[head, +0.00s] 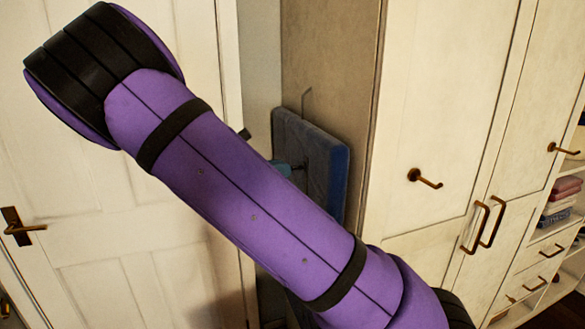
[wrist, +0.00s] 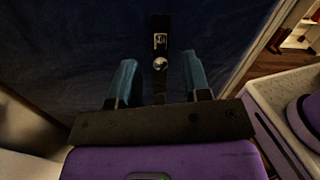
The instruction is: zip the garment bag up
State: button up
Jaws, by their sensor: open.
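The dark blue garment bag (head: 328,165) hangs against the side of the wardrobe in the head view, partly hidden by my arm. It fills the upper part of the wrist view (wrist: 80,55). A dark zipper slider with a pull (wrist: 160,43) and a round silver piece (wrist: 160,64) shows at the top middle of the wrist view. My gripper (wrist: 160,75) is open, with one teal finger on each side below the pull. I cannot tell whether the fingers touch the bag. A bit of teal finger also shows beside the bag in the head view.
The wardrobe (head: 425,120) has brass handles that stick out. A white door (head: 90,220) with a brass lever is at left. Open shelves (head: 565,205) hold folded clothes at right. A pale surface borders the wrist view's right side.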

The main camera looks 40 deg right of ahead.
jog(key=v, duration=0.6)
jog(key=shift+a, duration=0.15)
dwell(0.3)
